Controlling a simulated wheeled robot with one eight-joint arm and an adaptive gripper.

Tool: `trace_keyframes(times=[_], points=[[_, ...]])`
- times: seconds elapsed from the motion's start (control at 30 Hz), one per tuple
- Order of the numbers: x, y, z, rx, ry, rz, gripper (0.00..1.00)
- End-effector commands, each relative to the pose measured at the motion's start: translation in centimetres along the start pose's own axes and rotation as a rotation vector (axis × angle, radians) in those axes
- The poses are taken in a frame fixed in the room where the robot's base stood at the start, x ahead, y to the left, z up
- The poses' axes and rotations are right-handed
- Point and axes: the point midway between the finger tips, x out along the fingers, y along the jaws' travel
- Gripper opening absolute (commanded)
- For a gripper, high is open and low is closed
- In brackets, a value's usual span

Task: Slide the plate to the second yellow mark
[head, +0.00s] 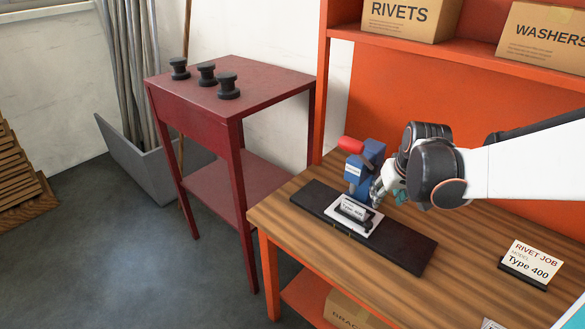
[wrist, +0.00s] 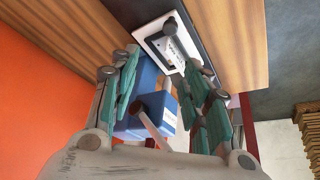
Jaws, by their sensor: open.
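A white plate (head: 362,226) with a dark-framed label sits on the black rail (head: 405,250), about midway along it. The plate also shows in the wrist view (wrist: 152,43), with a dark round knob (wrist: 170,24) on it. Small yellowish marks show faintly on the rail's front edge by the plate; I cannot tell which is the second. A blue press (head: 372,156) with a red handle (head: 350,144) stands right behind the plate. My gripper (head: 376,191) is open beside the press, close to the plate. In the wrist view its green-padded fingers (wrist: 163,75) are spread, with the blue press between them.
A "RIVET JOB Type 400" card (head: 530,262) stands at the bench's right. Boxes of rivets (head: 410,18) and washers (head: 543,38) sit on the orange shelf above. A red side table (head: 270,78) holds three black knobs (head: 207,74). The wooden bench front (head: 290,228) is clear.

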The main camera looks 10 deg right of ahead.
Motion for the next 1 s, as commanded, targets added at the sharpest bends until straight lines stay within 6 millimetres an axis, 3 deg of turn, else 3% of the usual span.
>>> trace_keyframes(times=[0.03,0.1,0.37,0.8,1.0], points=[[1.4,0.1,0.9,0.012,-0.013,-0.013,0.43],[2.0,0.1,1.6,0.022,-0.027,-0.03,0.43],[4.0,0.0,2.0,0.026,-0.036,-0.041,0.43],[12.4,-0.4,2.3,0.024,-0.035,-0.041,0.43],[15.0,-0.5,2.4,0.025,-0.035,-0.04,0.43]])
